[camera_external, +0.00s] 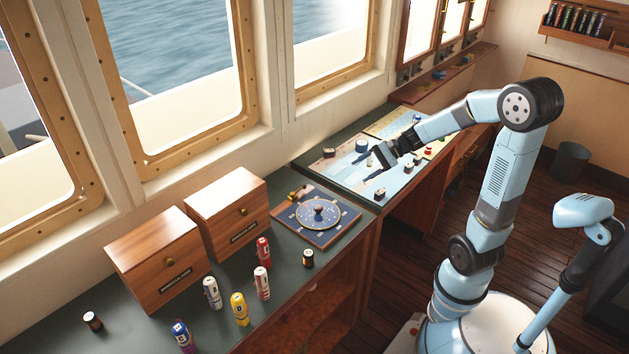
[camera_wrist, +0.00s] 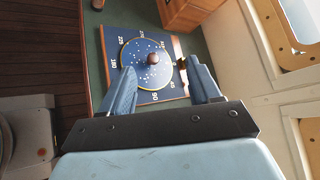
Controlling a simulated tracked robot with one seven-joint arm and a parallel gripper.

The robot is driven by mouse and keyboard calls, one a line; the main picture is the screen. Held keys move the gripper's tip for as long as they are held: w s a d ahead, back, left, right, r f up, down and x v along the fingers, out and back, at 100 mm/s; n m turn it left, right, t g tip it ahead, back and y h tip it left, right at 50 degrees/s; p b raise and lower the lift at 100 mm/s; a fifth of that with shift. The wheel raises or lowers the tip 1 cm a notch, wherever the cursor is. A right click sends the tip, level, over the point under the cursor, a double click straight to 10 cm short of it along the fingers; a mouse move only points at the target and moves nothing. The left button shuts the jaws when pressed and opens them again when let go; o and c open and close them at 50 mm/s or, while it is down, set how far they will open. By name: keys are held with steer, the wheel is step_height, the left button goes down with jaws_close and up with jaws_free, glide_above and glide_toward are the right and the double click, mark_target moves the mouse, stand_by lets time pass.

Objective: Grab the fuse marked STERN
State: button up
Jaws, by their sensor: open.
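Several fuse-like cylinders stand on the near green counter in the external view: a red one (camera_external: 263,250), a pale red-and-white one (camera_external: 262,283), a white one (camera_external: 212,292), a yellow one (camera_external: 239,308) and a blue one (camera_external: 183,337). Their markings are too small to read, so I cannot tell which says STERN. My gripper (camera_external: 378,158) is open and empty above the chart table, well beyond the fuses. In the wrist view, its spread fingers (camera_wrist: 163,88) frame the blue dial board; no fuse shows there.
The dial board (camera_external: 335,228) with a central knob lies at the counter's far end. Two wooden boxes (camera_external: 228,208) (camera_external: 158,262) stand along the window side. Small dark cylinders (camera_external: 308,258) (camera_external: 92,321) stand near the fuses. The chart table (camera_external: 345,180) carries small objects.

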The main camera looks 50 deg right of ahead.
steer(key=w+d+f+m+t, duration=0.2)
steer(key=w+d+m+t, duration=0.35)
steer(key=w+d, duration=0.2)
steer(key=m+t+h, duration=0.6)
steer(key=m+h, duration=0.3)
steer(key=m, duration=0.5)
glide_above(373, 155)
steer(key=s, duration=0.2)
step_height(373, 155, down, 7)
steer(key=shift+w+f, duration=0.1)
steer(key=shift+f, duration=1.55)
step_height(373, 155, down, 3)
steer(key=shift+f, duration=0.1)
steer(key=shift+w+f, duration=0.2)
steer(key=shift+w, duration=0.7)
steer(key=shift+w+a, duration=0.1)
steer(key=shift+w, duration=0.5)
